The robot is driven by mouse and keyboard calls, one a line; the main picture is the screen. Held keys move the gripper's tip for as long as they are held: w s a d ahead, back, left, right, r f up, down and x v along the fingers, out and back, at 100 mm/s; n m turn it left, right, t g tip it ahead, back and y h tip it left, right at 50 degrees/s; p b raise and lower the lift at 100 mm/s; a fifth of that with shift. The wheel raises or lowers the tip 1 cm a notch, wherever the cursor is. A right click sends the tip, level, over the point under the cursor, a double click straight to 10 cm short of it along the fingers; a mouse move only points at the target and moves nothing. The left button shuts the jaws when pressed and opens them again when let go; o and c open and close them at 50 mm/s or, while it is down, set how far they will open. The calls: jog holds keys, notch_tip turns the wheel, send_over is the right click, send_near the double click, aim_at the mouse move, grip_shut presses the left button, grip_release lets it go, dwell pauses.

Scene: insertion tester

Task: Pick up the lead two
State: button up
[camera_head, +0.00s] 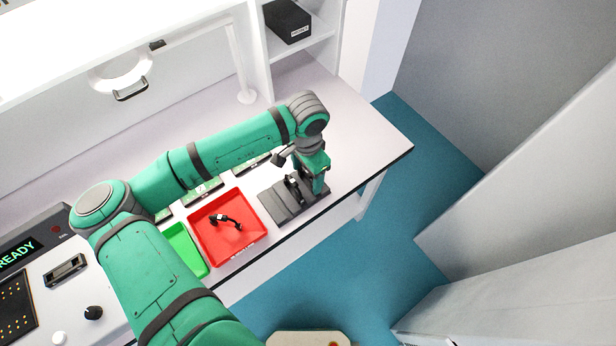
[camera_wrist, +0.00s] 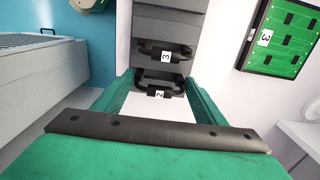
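Lead two is a black lead with a white "2" tag (camera_wrist: 158,85), lying across the dark grey stepped rack (camera_wrist: 168,18) in the wrist view. Lead three (camera_wrist: 163,51), tagged "3", lies on the rack just beyond it. My gripper (camera_wrist: 162,78) is open, with one green finger at each end of lead two. I cannot tell whether the fingers touch it. In the head view my gripper (camera_head: 317,184) points down at the right side of the rack (camera_head: 281,207), hiding part of it and of the leads.
A red tray (camera_head: 255,232) left of the rack holds another black lead (camera_head: 224,221). A green tray (camera_head: 186,252) is beside it. Green boards (camera_wrist: 285,38) lie along the back. The table's front edge is close to the rack. A shelf holds a black box (camera_head: 288,21).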

jog(key=shift+r, duration=0.15)
jog(key=shift+r, duration=0.25)
notch_tip(320, 180, up, 2)
jog(key=shift+r, duration=0.1)
jog(key=s+a+r, duration=0.2)
jog(key=s+r, duration=1.1)
jog(key=shift+s, duration=0.4)
dwell(0.5)
